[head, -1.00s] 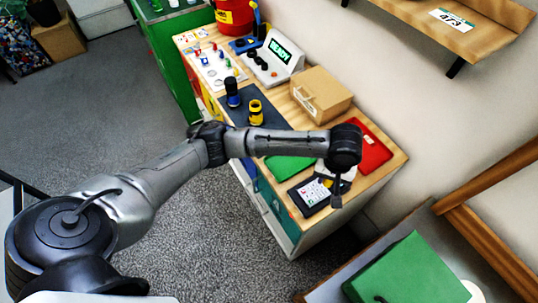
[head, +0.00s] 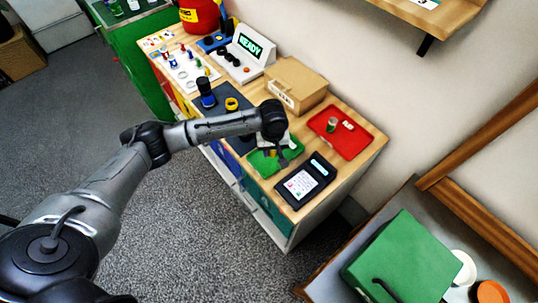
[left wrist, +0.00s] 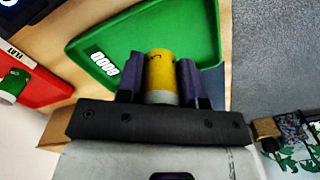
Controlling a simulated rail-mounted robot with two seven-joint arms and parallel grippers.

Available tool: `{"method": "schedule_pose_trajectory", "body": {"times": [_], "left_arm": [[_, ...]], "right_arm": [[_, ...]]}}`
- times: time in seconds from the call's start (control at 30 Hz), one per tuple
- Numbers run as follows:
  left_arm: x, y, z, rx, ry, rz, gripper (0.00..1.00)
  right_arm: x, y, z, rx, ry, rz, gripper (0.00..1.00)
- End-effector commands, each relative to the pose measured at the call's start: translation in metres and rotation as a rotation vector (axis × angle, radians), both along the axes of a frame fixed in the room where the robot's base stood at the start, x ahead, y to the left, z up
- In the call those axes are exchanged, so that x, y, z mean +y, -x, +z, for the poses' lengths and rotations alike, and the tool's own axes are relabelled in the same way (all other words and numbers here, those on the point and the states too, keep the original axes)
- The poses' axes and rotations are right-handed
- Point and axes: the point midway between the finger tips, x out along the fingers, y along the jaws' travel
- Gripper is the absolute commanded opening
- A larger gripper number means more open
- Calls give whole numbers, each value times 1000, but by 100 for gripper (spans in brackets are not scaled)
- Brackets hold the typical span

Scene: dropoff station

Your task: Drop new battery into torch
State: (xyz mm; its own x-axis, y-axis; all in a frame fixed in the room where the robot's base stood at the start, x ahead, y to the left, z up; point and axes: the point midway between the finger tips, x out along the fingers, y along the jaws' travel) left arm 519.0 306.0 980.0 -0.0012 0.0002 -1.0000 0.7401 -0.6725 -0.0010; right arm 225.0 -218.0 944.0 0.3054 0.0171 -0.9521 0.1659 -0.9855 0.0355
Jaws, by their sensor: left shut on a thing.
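My left gripper (left wrist: 160,82) is shut on a yellow battery (left wrist: 159,70) with a grey end, seen in the left wrist view. In the head view my left gripper (head: 277,150) is over the green tray (head: 262,167), and the battery cannot be made out there. The green tray also shows in the left wrist view (left wrist: 190,25), with a GOOD label. A dark blue and black torch part (head: 207,94) stands upright on the dark mat. My right gripper is out of view.
A red tray (head: 357,146), marked FLAT in the left wrist view, holds a green-and-white battery (head: 331,124). A black tablet-like device (head: 322,170) lies at the bench front. A cardboard box (head: 297,82) and a READY console (head: 245,58) stand along the back.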

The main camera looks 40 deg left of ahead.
Motion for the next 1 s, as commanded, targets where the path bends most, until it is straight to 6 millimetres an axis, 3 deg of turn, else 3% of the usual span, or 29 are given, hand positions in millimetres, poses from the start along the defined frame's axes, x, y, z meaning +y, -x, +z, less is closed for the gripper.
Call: {"method": "schedule_pose_trajectory", "body": {"times": [0.33, 0.63, 1.0], "left_arm": [[12, 2, -12, 0, 0, -1, 8], [12, 2, -46, -1, -1, -1, 8], [12, 2, -48, -1, -1, -1, 8]], "right_arm": [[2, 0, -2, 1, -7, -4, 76], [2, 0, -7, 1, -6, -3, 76], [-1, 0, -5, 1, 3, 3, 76]]}}
